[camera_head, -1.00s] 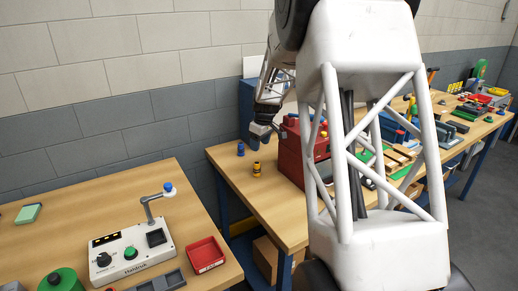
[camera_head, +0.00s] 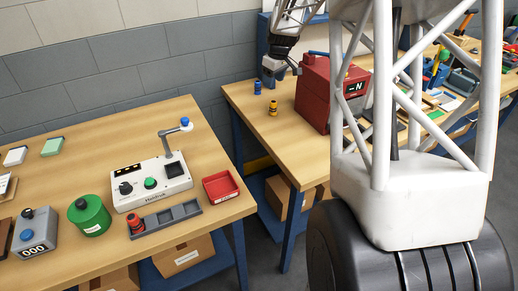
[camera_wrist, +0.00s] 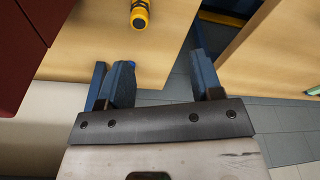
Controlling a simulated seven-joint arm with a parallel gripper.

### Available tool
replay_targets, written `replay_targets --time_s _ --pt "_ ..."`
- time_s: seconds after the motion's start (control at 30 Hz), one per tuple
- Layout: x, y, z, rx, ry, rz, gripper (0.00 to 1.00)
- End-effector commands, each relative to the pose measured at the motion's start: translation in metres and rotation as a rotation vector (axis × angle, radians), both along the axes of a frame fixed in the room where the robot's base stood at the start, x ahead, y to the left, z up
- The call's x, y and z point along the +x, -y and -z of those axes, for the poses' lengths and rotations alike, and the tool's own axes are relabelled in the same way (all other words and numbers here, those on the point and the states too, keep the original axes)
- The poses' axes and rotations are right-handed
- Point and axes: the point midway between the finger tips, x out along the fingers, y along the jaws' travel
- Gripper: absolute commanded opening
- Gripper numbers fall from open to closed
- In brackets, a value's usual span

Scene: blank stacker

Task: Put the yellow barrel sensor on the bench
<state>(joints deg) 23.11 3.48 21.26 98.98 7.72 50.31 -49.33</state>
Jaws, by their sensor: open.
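The yellow barrel sensor (camera_head: 272,108) stands upright on the wooden bench (camera_head: 247,97) at the back, near its left edge. In the wrist view the yellow sensor (camera_wrist: 140,14) shows at the top, ahead of my fingers and apart from them. My gripper (camera_wrist: 158,78) is open with nothing between its fingers. In the head view my gripper (camera_head: 282,72) hangs above the bench, behind and beside the red box. A small blue barrel piece (camera_head: 258,87) stands just behind the yellow sensor; a bit of blue shows by the left finger in the wrist view.
A red box (camera_head: 318,95) stands right of the sensor. A nearer bench (camera_head: 90,165) holds a control panel (camera_head: 152,183), a red tray (camera_head: 221,187), a grey slotted holder (camera_head: 165,218) with a red piece, and a green cylinder (camera_head: 90,215). A gap separates the benches.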

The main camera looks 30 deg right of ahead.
Motion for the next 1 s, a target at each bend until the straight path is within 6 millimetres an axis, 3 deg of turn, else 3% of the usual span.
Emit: replay_targets --time_s 0.27,0.5,1.0 --pt "-0.053 -0.068 -0.045 -0.005 0.009 0.055 0.6" --pt "-0.11 -0.124 -0.074 -0.009 0.017 0.113 0.6" --pt "-0.247 -0.218 -0.102 -0.007 0.042 0.237 0.6"
